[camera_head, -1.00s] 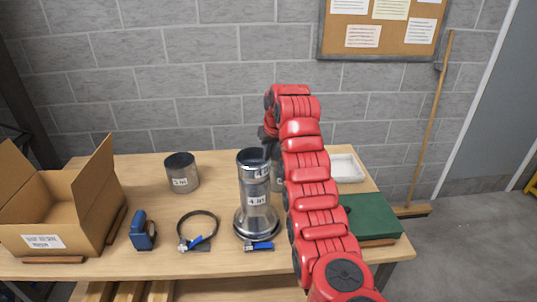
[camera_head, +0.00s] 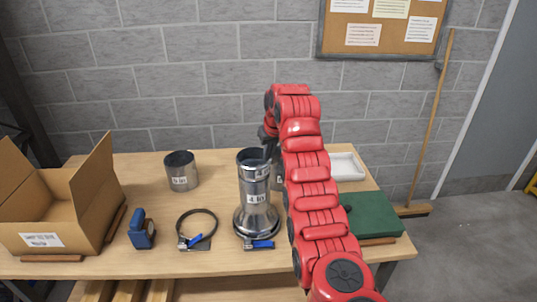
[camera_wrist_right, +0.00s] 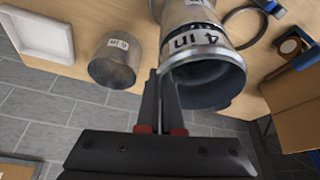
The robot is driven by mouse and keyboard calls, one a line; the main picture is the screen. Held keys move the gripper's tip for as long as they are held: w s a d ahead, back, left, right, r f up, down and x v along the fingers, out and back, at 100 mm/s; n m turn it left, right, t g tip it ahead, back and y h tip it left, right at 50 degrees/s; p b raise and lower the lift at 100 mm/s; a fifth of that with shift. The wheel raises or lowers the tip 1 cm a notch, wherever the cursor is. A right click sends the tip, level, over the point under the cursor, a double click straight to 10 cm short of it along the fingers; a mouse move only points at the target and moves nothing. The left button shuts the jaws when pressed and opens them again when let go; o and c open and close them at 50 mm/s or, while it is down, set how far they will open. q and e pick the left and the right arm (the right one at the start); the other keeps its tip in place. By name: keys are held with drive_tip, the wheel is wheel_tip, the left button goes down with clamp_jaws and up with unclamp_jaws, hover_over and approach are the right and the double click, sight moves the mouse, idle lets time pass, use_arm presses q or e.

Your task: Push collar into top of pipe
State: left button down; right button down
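The pipe (camera_head: 256,217) stands upright on the workbench, a shiny metal tube with a "4 in" label and a flared base. The collar (camera_head: 249,156), a short metal ring with its own label, sits upright at the pipe's top. In the right wrist view the collar (camera_wrist_right: 206,65) shows its open rim and a "4 in" label. My right gripper (camera_wrist_right: 161,76) is nearly closed at the collar's rim, one finger outside and one inside its wall. In the head view my red right arm hides part of the fingers. My left gripper is out of view.
A short metal cylinder (camera_head: 181,172) stands left of the pipe. A hose clamp (camera_head: 197,222), a second blue-handled clamp (camera_head: 257,243), a blue tool (camera_head: 142,230) and a cardboard box (camera_head: 85,215) are nearby. A white tray (camera_head: 347,167) and green case (camera_head: 371,214) lie right.

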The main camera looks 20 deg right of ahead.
drive_tip(key=shift+f+b, duration=0.7)
drive_tip(key=shift+b, duration=0.1)
idle(0.7)
drive_tip(key=c, duration=1)
unclamp_jaws()
drive_tip(key=shift+r, duration=0.1)
drive_tip(key=p+v, duration=0.5)
drive_tip(key=v, duration=1.2)
drive_tip(key=shift+s, duration=0.15)
